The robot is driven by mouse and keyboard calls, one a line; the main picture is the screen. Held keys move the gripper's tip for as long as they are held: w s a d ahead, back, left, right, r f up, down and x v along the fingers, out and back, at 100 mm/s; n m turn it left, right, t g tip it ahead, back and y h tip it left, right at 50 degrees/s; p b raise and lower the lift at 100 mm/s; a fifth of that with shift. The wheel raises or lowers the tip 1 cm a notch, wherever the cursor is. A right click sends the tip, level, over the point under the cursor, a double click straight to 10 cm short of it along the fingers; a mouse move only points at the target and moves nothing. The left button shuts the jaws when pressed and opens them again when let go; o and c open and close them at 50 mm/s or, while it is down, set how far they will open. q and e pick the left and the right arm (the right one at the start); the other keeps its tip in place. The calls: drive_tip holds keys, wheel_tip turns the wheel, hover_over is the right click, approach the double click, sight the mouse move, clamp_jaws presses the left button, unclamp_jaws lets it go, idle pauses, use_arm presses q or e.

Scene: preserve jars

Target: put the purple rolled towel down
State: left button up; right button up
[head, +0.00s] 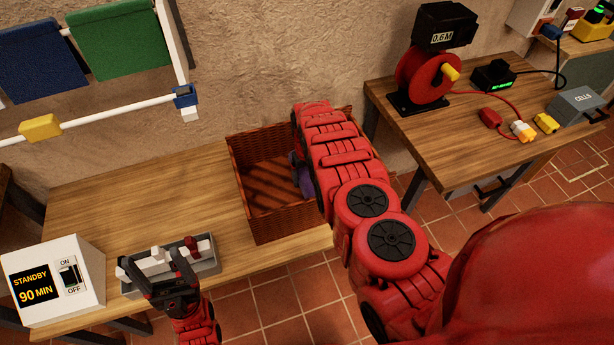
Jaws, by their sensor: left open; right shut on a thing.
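The purple rolled towel (305,181) shows only as a small patch beside my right forearm, within the outline of the brown wicker basket (290,226). My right arm reaches over the basket's right part and covers most of the towel. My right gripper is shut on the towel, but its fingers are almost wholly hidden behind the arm. I cannot tell whether the towel touches the basket floor. My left gripper (168,278) is open and empty, over or just in front of a grey tray on the table.
The wooden table (110,210) bears the basket, the grey tray (206,267) with white pieces and a dark red one, and a white timer box (55,280). Blue and green towels hang on a rack behind. A second table (450,145) with a red reel stands right.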

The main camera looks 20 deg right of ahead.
sight(307, 172)
drive_tip(key=o, duration=1.3)
drive_tip(key=shift+f, duration=0.1)
drive_tip(key=shift+o, duration=0.2)
wheel_tip(307, 172, up, 12)
drive_tip(key=shift+r+b, duration=0.2)
drive_tip(key=shift+b, duration=0.2)
